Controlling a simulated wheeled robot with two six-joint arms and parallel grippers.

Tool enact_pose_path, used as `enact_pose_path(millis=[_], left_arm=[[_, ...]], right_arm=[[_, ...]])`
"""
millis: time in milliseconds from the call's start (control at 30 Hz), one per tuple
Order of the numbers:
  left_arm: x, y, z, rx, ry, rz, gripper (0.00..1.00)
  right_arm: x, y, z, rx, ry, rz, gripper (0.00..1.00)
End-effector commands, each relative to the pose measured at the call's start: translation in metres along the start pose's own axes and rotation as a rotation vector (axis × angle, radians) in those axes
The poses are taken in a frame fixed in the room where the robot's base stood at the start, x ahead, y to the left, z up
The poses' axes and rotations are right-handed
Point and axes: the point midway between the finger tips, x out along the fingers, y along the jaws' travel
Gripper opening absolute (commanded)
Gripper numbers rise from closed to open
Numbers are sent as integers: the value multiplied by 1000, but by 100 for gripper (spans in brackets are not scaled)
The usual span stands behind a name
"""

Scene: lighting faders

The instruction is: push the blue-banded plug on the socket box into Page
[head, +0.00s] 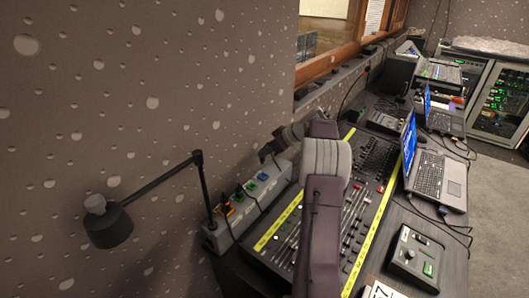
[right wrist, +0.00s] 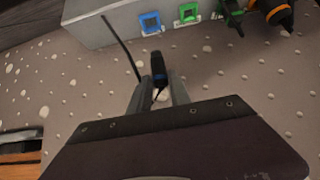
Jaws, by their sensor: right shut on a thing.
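The grey socket box (head: 270,182) stands along the wall edge of the desk. It has a blue-framed socket (right wrist: 150,23), a green-framed socket (right wrist: 188,13), and green and orange plugs towards its near end. My right gripper (head: 268,153) is by the far end of the box. In the right wrist view its fingers are shut on a dark plug with a blue band (right wrist: 158,68). The plug appears apart from the blue-framed socket, with its tip towards the box. I cannot read the socket labels, Page included. My left gripper is out of view.
A fader desk (head: 375,160) with yellow strips lies right of the box, partly behind my right arm. The speckled wall (head: 150,100) rises close on the left. Laptops (head: 436,170) stand further right.

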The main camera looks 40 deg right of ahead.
Motion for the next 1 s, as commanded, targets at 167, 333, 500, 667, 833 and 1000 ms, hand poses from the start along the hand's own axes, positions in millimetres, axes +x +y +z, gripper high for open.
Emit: enact_pose_path(millis=[167,333,500,667,833,1000], left_arm=[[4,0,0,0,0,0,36],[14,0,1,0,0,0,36],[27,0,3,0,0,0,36],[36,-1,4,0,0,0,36],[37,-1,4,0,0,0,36],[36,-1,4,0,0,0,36]], right_arm=[[4,0,3,0,-1,0,0],[14,0,13,1,-2,-1,0],[28,-1,27,1,-3,-2,0],[38,0,37,1,-3,-1,0],[40,0,39,0,-3,-1,0],[40,0,38,0,-3,-1,0]])
